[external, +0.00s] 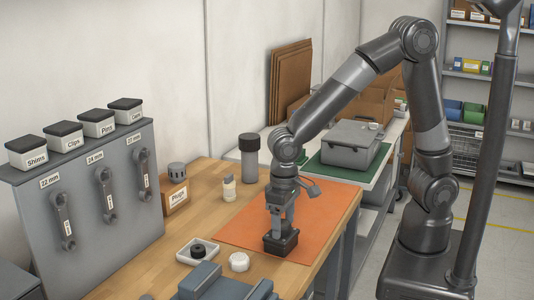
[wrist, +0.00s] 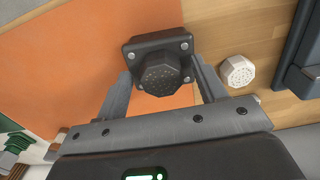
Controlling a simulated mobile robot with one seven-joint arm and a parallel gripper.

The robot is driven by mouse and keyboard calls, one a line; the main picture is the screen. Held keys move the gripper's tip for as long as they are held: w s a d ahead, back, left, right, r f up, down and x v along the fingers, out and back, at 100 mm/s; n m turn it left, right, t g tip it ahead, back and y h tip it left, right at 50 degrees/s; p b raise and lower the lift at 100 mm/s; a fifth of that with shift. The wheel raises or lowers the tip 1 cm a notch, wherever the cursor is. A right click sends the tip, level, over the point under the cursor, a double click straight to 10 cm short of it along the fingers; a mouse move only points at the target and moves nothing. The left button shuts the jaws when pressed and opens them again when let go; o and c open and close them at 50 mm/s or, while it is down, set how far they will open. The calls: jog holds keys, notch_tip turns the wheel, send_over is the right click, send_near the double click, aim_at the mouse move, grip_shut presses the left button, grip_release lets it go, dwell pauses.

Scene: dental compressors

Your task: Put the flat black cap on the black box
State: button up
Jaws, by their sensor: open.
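The black box (external: 280,243) stands on the orange mat near the table's front edge. In the wrist view the box (wrist: 132,47) shows its square top with bolts at the corners. A dark, faceted round cap (wrist: 160,78) with a dotted face lies over the box top, between my fingers; it appears to rest on the box, though its underside is hidden. My gripper (external: 281,222) points down just above the box. In the wrist view my gripper (wrist: 161,72) is open, one finger on each side of the cap.
A white dotted cap (external: 239,262) lies left of the mat. Beside it a pale tray (external: 181,256) holds a black ring-like piece (external: 198,250). A grey fixture (external: 225,285) stands in front. A small pale bottle (external: 229,188) and a dark-topped cylinder (external: 249,158) stand farther back.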

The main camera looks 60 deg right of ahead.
aim_at(283, 223)
notch_tip(283, 223, up, 12)
jog(key=s+d+r+t, duration=0.1)
jog(key=s+d+t, duration=0.1)
jog(key=d, duration=0.6)
jog(key=s+d+r+t, duration=0.1)
jog(key=s+d+r, duration=0.1)
jog(key=s+d, duration=0.3)
jog(key=s+d+r+t, duration=0.2)
jog(key=s+d, duration=0.1)
jog(key=d, duration=0.9)
jog(key=shift+s+d+t, duration=0.2)
jog(key=shift+d+t, duration=0.05)
jog(key=shift+t, duration=0.05)
